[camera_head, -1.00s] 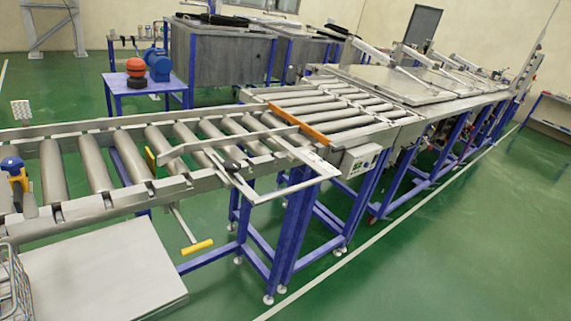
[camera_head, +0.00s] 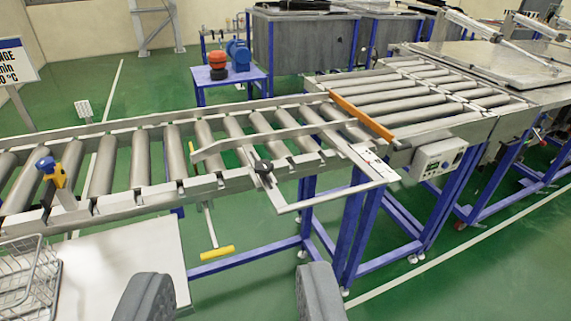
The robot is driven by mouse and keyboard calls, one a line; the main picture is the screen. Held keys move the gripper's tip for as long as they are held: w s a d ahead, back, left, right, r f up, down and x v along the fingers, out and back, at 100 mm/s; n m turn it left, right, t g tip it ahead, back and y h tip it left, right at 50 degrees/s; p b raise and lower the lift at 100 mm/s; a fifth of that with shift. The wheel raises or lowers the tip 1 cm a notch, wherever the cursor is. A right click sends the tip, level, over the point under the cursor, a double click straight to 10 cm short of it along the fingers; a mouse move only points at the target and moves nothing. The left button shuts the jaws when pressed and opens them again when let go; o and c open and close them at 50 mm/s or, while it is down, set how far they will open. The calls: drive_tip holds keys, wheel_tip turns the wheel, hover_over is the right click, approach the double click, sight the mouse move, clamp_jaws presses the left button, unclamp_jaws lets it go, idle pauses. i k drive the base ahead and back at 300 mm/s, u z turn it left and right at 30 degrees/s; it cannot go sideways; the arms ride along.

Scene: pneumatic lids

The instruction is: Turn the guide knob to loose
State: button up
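The guide knob appears to be the dark round knob (camera_head: 263,167) on the near rail of the roller conveyor (camera_head: 150,187). It sits by a bent metal bar and a slanted guide rail (camera_head: 255,139). Whether it is tight or loose cannot be told. My gripper (camera_head: 228,293) shows at the bottom edge as two grey fingers set wide apart. It is open, with nothing between the fingers, and appears well short of the knob.
An orange bar (camera_head: 361,116) crosses the conveyor. A grey control box (camera_head: 439,158) hangs on the near side. A yellow-handled lever (camera_head: 217,253) hangs below the rail. A wire basket (camera_head: 30,280) stands on a pale table (camera_head: 150,250) at left. Green floor is free in front.

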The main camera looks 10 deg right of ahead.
sight(264, 167)
drive_tip(key=k, duration=0.65)
drive_tip(key=z, duration=0.05)
drive_tip(key=i, duration=1.7)
drive_tip(key=u, duration=0.55)
